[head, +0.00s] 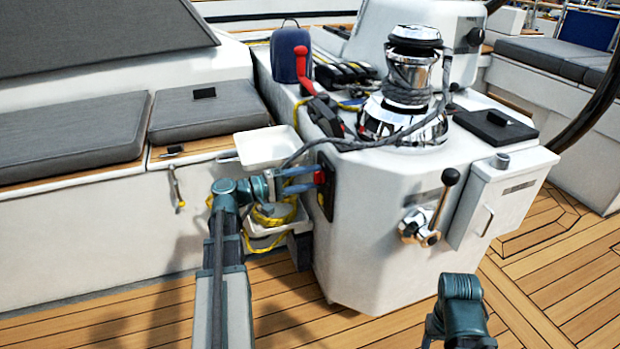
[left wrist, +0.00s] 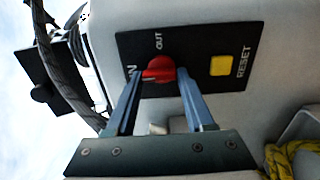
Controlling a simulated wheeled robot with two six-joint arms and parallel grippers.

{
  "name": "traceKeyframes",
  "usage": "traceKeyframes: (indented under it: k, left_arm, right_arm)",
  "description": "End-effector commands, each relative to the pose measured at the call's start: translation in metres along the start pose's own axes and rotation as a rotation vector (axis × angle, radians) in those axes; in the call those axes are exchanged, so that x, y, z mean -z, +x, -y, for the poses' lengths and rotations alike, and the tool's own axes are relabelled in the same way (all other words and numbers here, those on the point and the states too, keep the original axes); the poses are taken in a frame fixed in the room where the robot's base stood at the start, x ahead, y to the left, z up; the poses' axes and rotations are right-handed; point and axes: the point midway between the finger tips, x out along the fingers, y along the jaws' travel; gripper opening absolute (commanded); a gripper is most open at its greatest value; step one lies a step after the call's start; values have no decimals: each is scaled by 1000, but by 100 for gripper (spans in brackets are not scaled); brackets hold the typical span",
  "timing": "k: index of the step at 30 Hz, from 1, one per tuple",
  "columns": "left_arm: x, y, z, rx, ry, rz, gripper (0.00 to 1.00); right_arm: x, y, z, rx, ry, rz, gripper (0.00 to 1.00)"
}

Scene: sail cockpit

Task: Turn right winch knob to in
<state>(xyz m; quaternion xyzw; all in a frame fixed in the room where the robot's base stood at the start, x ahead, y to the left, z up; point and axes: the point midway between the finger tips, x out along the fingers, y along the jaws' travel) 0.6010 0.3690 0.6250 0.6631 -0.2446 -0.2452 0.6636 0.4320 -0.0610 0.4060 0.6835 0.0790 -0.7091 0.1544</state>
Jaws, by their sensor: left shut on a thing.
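The red winch knob (left wrist: 159,68) sits on a black panel (left wrist: 205,47) marked IN and OUT, with a yellow RESET button (left wrist: 221,66). In the left wrist view the lettering appears turned on its side. My left gripper (left wrist: 162,76) has its two blue fingers on either side of the knob and is shut on it. In the head view the knob (head: 320,178) shows at the fingertips of the left gripper (head: 316,179), on the side of the white winch console (head: 375,250). Which mark the knob points to is not clear. My right gripper is out of view.
A chrome winch (head: 405,110) with grey rope stands on top of the console. A crank handle (head: 430,222) sticks out from its front. A white tray (head: 268,147) and yellow rope (head: 268,240) are close to my left gripper. Wooden deck (head: 540,270) is clear at the right.

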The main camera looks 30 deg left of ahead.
Motion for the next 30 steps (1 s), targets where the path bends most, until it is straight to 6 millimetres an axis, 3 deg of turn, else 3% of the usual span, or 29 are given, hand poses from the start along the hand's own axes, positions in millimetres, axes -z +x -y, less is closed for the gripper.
traceKeyframes:
  k: [15, 16, 18, 20, 30]
  left_arm:
    - [0, 0, 0, -1, -16, -2, 0]
    - [0, 0, 0, -1, -16, -2, 59]
    - [1, 0, 0, -1, -16, -2, 71]
    - [0, 0, 0, -1, -15, -2, 82]
    - [0, -3, 0, 0, -14, -2, 82]
  right_arm:
    - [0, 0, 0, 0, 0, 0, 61]
    - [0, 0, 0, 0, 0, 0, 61]
    - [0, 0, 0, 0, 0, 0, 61]
    - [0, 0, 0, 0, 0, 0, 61]
    - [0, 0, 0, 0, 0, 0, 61]
